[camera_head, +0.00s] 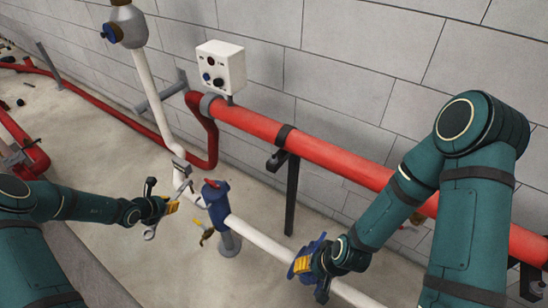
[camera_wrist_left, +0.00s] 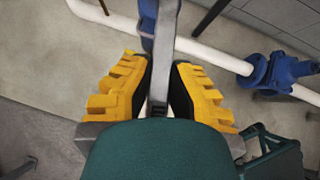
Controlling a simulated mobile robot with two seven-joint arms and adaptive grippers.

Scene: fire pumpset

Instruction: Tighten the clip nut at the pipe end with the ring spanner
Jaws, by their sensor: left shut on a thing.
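My left gripper (camera_head: 172,206) is shut on a grey metal spanner (camera_wrist_left: 163,62). In the left wrist view the spanner stands between the yellow finger pads and runs up past the top edge. My right gripper (camera_head: 303,264) is at the lower white pipe, beside a blue part (camera_head: 314,246). Whether its fingers close on anything is unclear.
A large red pipe (camera_head: 330,155) runs along the block wall. A control box (camera_head: 221,66) hangs above it.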

